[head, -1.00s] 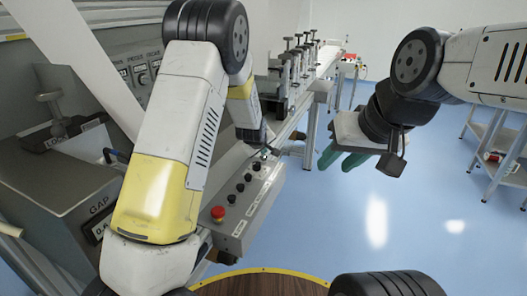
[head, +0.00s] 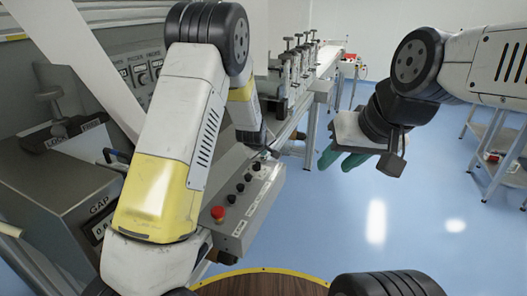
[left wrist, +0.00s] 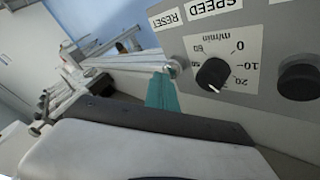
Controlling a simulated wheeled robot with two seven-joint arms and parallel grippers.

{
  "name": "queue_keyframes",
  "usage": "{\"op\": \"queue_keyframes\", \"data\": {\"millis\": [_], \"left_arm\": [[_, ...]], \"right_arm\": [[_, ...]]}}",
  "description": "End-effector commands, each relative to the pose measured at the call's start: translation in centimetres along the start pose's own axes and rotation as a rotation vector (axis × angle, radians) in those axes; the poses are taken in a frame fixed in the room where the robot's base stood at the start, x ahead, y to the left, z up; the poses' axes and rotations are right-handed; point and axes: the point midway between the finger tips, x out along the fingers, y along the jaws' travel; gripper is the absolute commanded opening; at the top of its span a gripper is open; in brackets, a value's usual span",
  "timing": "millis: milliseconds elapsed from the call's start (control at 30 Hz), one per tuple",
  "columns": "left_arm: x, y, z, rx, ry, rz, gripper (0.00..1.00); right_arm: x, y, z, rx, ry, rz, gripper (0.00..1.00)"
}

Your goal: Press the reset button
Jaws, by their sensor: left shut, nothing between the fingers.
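The grey control box (head: 232,222) sits below my left arm in the head view. In the left wrist view its panel (left wrist: 240,45) appears upside down, with a RESET label (left wrist: 165,18) at its left end. A small pale round part, which looks like the reset button (left wrist: 173,68), sits at the panel's edge near that label. My left gripper (left wrist: 162,92) is shut and empty, its teal tip right by this part; I cannot tell whether they touch. My right gripper (head: 342,160) hangs open and empty over the floor, away from the box.
A red mushroom button (head: 218,212) and several black knobs (head: 240,188) line the box. A speed dial (left wrist: 212,74) lies beside the reset area. The GAP unit (head: 65,185) stands at left, a conveyor frame (head: 300,85) behind.

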Motion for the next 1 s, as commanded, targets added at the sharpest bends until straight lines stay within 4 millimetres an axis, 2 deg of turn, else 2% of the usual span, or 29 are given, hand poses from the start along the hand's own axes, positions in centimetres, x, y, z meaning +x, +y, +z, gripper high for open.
{"op": "queue_keyframes", "data": {"millis": [567,1000], "left_arm": [[0.2,-0.2,0.2,0.0,-0.001,-0.001,0.0],[-1.1,0.8,-0.8,0.001,0.0,0.0,0.0]], "right_arm": [[0.0,0.0,0.0,0.0,0.0,0.0,0.36],[0.0,0.0,0.0,0.0,0.0,0.0,0.36]]}}
